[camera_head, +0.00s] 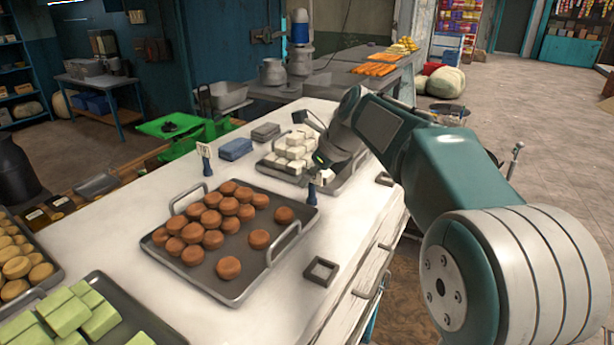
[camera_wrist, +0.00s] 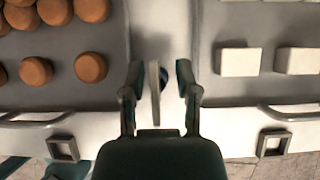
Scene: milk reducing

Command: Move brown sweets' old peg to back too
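Brown round sweets (camera_head: 229,205) lie on a dark metal tray (camera_head: 236,290); they also show at the left of the wrist view (camera_wrist: 36,71). A blue peg (camera_head: 312,191) with a pale upright card stands on the white counter near that tray's right corner. My gripper (camera_head: 322,163) is directly above this peg, pointing down. In the wrist view, its two fingers (camera_wrist: 159,92) are spread on either side of the card (camera_wrist: 154,95) and peg (camera_wrist: 163,79), with gaps visible. A second blue peg with a card (camera_head: 206,160) stands behind the brown sweets' tray.
White blocks (camera_head: 295,147) lie on a tray beyond my gripper. An empty square holder (camera_head: 320,271) lies at the counter's front, with another (camera_head: 384,179) farther along. Blue (camera_head: 235,149) and grey (camera_head: 265,132) boxes stand along the back. Green blocks (camera_head: 68,316) are near left.

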